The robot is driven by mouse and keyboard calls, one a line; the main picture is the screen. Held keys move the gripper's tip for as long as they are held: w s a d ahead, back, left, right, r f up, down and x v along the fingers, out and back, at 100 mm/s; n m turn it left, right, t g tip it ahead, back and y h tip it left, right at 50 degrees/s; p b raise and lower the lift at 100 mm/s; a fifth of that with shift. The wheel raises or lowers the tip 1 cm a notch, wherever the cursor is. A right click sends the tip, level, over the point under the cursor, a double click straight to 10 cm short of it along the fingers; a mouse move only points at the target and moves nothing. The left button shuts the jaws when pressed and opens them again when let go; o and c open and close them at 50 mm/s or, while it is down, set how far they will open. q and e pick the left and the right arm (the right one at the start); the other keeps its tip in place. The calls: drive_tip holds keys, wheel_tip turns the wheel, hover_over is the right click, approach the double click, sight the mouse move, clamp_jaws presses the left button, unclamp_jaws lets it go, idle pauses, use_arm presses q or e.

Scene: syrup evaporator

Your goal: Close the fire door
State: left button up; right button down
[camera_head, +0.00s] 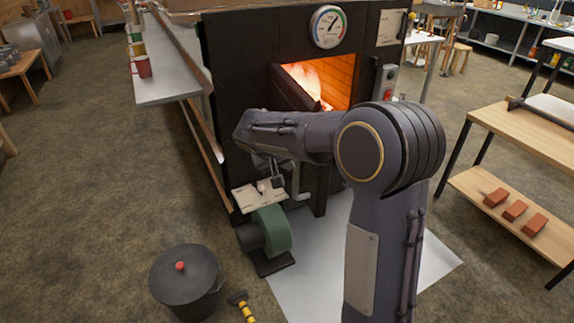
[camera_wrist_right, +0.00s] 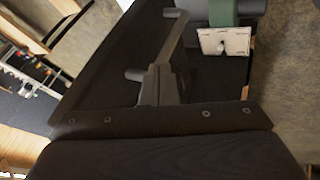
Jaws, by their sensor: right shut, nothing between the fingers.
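The fire door (camera_head: 292,88) is a dark panel that stands open, swung out from the black firebox front. Flames and glowing brick show in the opening beside it. A grey bar handle (camera_head: 299,180) shows below my right forearm, and a bar handle on a dark panel also shows in the right wrist view (camera_wrist_right: 172,42). My right gripper (camera_head: 277,182) is partly hidden under my arm. In the wrist view its fingers (camera_wrist_right: 162,84) are shut and empty, close to the bar; contact cannot be told. My left gripper is out of view.
A green blower (camera_head: 272,230) with a pale card above it stands low by the firebox. A lidded black pot (camera_head: 186,280) and a yellow-handled tool (camera_head: 243,306) are on the floor. A wooden table (camera_head: 530,130) with bricks on its shelf stands right. Floor at left is clear.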

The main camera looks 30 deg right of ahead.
sight(296, 172)
drive_tip(key=b+x, duration=0.1)
drive_tip(key=x, duration=0.6)
drive_tip(key=shift+d+f, duration=0.15)
drive_tip(key=shift+f, duration=0.15)
drive_tip(key=d, duration=0.2)
drive_tip(key=s+d, duration=0.1)
drive_tip(key=shift+d+r, duration=0.1)
drive_tip(key=shift+d, duration=0.3)
drive_tip(key=shift+d, duration=0.15)
